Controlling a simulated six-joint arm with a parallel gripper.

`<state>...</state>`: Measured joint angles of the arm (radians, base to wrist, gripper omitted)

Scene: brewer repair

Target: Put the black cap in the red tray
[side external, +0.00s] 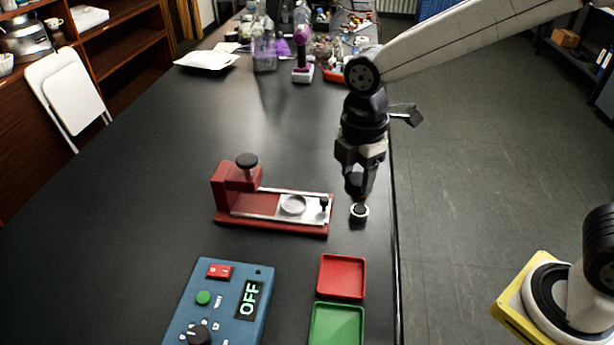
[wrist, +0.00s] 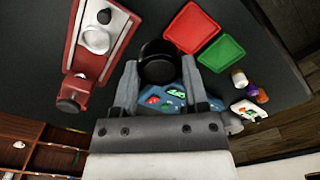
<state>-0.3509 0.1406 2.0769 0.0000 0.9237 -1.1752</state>
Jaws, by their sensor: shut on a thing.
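The black cap (side external: 359,210) shows below my fingertips in the side view, with a pale ring around its edge. In the wrist view the cap (wrist: 158,60) is a dark round piece between the tips of my two fingers. My gripper (side external: 359,192) is shut on it, above the table to the right of the red brewer. The red tray (side external: 342,277) is empty and lies nearer the camera than the cap; it also shows in the wrist view (wrist: 191,27). The cap is not over the tray. Whether its underside touches the table is unclear.
The red brewer (side external: 232,212) with its metal slide stands left of my gripper. A green tray (side external: 337,325) adjoins the red tray. A blue control box (side external: 222,308) reading OFF is left of the trays. The table's right edge runs close by.

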